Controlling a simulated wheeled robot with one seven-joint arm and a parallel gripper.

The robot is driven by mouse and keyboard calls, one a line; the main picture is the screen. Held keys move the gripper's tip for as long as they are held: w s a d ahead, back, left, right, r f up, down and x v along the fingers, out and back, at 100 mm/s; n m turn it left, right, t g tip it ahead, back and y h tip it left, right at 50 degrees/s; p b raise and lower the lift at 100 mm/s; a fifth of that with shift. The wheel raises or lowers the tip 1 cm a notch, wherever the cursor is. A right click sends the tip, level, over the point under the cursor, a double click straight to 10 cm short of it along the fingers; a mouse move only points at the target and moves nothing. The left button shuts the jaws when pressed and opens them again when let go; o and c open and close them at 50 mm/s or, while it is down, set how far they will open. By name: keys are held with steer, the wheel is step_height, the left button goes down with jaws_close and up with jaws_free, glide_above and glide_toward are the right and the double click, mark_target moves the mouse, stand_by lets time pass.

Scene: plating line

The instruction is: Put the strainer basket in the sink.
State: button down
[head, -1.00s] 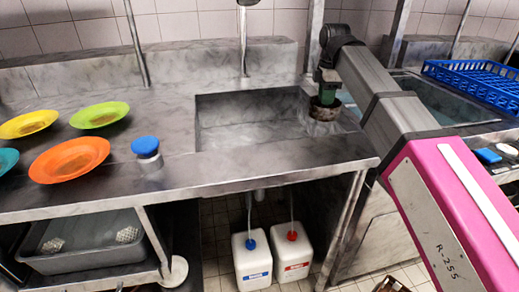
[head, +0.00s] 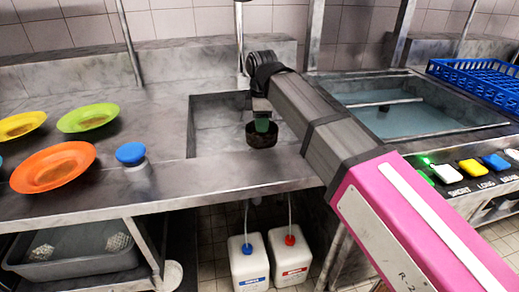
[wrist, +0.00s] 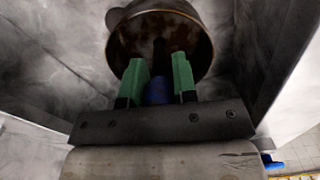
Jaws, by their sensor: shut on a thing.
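The strainer basket (head: 260,139) is a small round dark brown metal cup. It hangs from my gripper (head: 262,124), over the opening of the metal sink (head: 207,133) in the head view. In the wrist view my gripper's green fingers (wrist: 158,82) are shut on a post in the middle of the basket (wrist: 196,28), with the rim around them. The grey sink walls surround the basket in the wrist view. I cannot tell whether the basket touches the sink floor.
Orange (head: 52,166), green (head: 88,118) and yellow (head: 20,125) plates and a blue-capped jar (head: 131,156) stand on the left counter. A water-filled basin (head: 400,118) and a blue rack (head: 480,78) are on the right. A tap pipe (head: 239,45) rises behind the sink.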

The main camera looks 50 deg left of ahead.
steer(key=shift+f, duration=4.75)
steer(key=shift+f, duration=0.1)
steer(key=c, duration=0.9)
jaws_free()
step_height(320, 180, up, 12)
steer(key=shift+r, duration=0.15)
